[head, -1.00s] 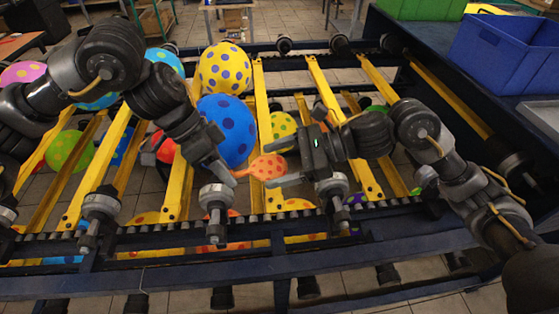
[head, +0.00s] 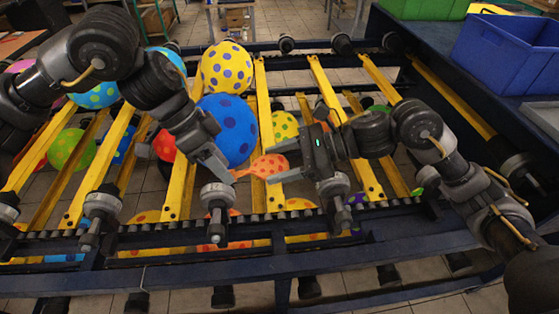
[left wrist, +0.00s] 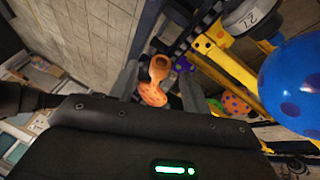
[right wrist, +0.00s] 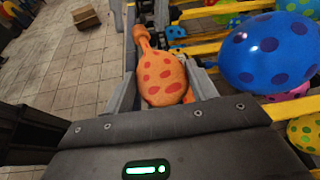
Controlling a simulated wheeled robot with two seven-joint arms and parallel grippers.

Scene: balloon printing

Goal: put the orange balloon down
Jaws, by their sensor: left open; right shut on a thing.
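The orange balloon (head: 268,166) has red spots and is small and uninflated, with a narrow neck. My right gripper (head: 280,162) is shut on its wide body and holds it over the yellow bars of the frame. The right wrist view shows the balloon (right wrist: 162,80) between the fingers, its neck pointing away. My left gripper (head: 227,170) is open just left of the balloon's neck end. In the left wrist view the balloon (left wrist: 154,90) shows between and beyond the open left fingers; I cannot tell whether they touch it.
A large blue spotted balloon (head: 227,128) is close behind both grippers, with a yellow one (head: 226,66) beyond. Yellow bars (head: 263,100) cross the dark frame, with rollers (head: 290,216) along its front. A blue bin (head: 505,50) stands at the right.

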